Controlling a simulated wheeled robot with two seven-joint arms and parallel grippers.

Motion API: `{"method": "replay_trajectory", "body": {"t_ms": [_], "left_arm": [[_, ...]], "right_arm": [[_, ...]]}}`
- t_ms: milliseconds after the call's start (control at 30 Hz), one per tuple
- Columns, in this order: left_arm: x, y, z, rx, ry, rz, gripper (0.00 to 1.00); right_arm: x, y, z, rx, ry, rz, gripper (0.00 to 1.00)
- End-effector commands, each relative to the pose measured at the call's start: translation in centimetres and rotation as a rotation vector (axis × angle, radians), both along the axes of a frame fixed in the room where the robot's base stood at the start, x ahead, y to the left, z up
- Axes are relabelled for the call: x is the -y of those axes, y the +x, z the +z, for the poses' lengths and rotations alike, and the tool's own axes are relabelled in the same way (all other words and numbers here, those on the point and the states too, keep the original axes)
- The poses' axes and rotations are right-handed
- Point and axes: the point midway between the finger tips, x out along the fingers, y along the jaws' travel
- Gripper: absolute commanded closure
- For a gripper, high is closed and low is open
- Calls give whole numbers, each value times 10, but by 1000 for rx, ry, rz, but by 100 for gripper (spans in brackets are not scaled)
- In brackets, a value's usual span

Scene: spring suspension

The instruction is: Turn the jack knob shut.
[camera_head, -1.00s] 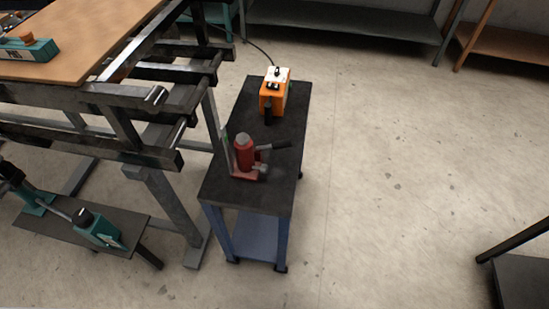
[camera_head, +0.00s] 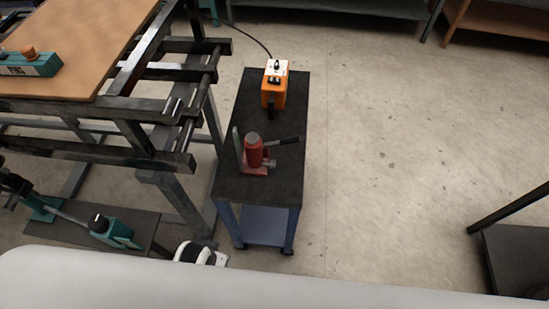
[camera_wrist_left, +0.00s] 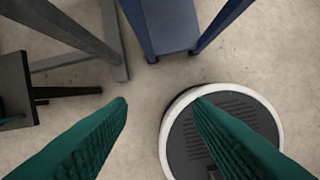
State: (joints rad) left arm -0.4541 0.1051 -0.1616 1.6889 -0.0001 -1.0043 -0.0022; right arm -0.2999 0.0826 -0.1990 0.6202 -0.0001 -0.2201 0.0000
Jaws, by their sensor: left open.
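The red jack (camera_head: 254,152) stands upright on the near part of the black cart top (camera_head: 290,180) in the head view. It has a grey cap on top and a dark handle (camera_head: 284,141) pointing right. A small grey knob (camera_head: 271,163) seems to show low on its right side, too small to judge how far it is turned. My left gripper (camera_wrist_left: 161,102) shows in the left wrist view as two green fingers, apart and empty, over the floor near the cart's blue legs. The jack is outside that view. My right gripper is in neither view.
An orange box (camera_head: 274,92) with a cable stands at the cart's far end. A dark metal frame with a wooden board (camera_head: 80,45) stands close on the left. A teal-and-black device (camera_head: 115,230) sits low at left.

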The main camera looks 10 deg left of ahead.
Motion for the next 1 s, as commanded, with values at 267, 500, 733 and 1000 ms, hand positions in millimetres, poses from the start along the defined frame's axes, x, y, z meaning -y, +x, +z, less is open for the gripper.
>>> {"method": "replay_trajectory", "body": {"t_ms": [267, 500, 733, 1000], "left_arm": [[20, 35, 133, 75, -11, -65, 53], [76, 73, 229, 183, -7, -308, 53], [130, 105, 253, 269, 70, -602, 53], [162, 156, 237, 339, 355, -1019, 53]], "right_arm": [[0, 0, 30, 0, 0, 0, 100], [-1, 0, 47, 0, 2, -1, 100], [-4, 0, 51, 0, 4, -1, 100], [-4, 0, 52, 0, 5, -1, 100]]}}
